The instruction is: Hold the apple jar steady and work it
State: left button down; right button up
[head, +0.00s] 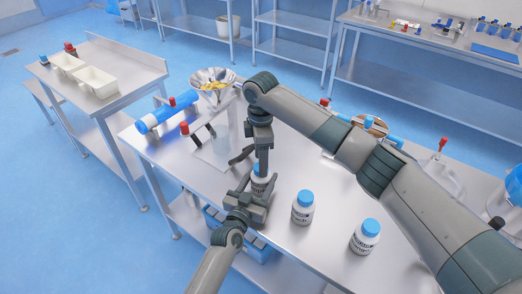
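A white jar (259,184), taken to be the apple jar, stands upright on the steel table. My grippers partly cover it, and its label cannot be read. My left gripper (250,199) is low at the jar and appears shut on its body. My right gripper (256,160) points down from above at the jar's top. Two more white jars with blue lids stand to the right: a peach jar (302,207) and another jar (365,237).
A steel bowl (213,82) with yellow pieces stands at the back left of the table, near a blue cylinder (157,116) and a clear pouch or container (220,140). A blue crate (262,252) sits below the front edge.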

jog(key=shift+f, duration=1.1)
jog(key=shift+c, duration=0.7)
jog(key=c, duration=1)
jog(key=m, duration=0.5)
jog(key=shift+a, duration=0.1)
jog(key=m, duration=0.6)
jog(key=o, duration=1.3)
jog(key=shift+c, duration=0.2)
